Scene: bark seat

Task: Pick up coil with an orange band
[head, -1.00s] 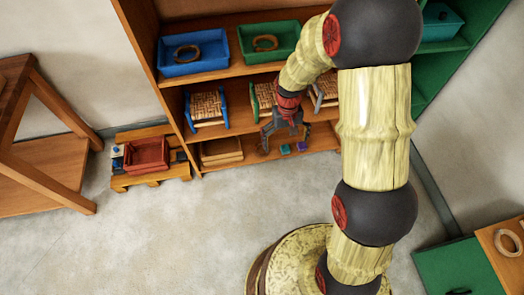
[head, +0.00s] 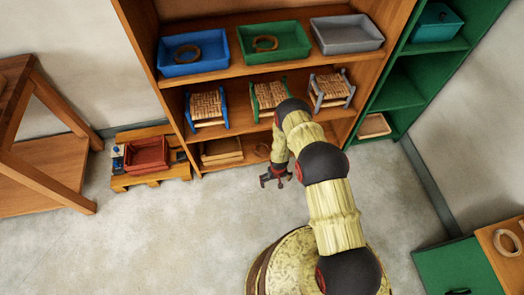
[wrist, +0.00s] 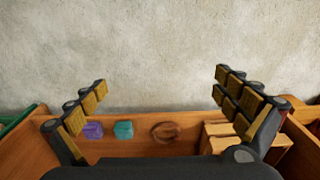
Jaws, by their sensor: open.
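Several coils are in view, and I cannot make out an orange band on any. One brown coil (wrist: 165,132) lies on the bottom shelf between small blocks and a wooden box in the wrist view; it shows faintly in the head view (head: 262,150). A tan coil (head: 186,53) lies in the blue tray and a browner coil (head: 265,43) in the green tray. A pale coil (head: 507,242) lies on the wooden top at lower right. My gripper (head: 273,183) is open and empty, in front of the bottom shelf; its spread fingers (wrist: 160,80) show in the wrist view.
The wooden shelf unit (head: 240,75) holds trays above small woven stools (head: 268,95). A purple block (wrist: 93,130) and a teal block (wrist: 123,129) sit beside the bottom-shelf coil. A low pallet with a red tray (head: 147,154) stands left. The floor (head: 200,230) is clear.

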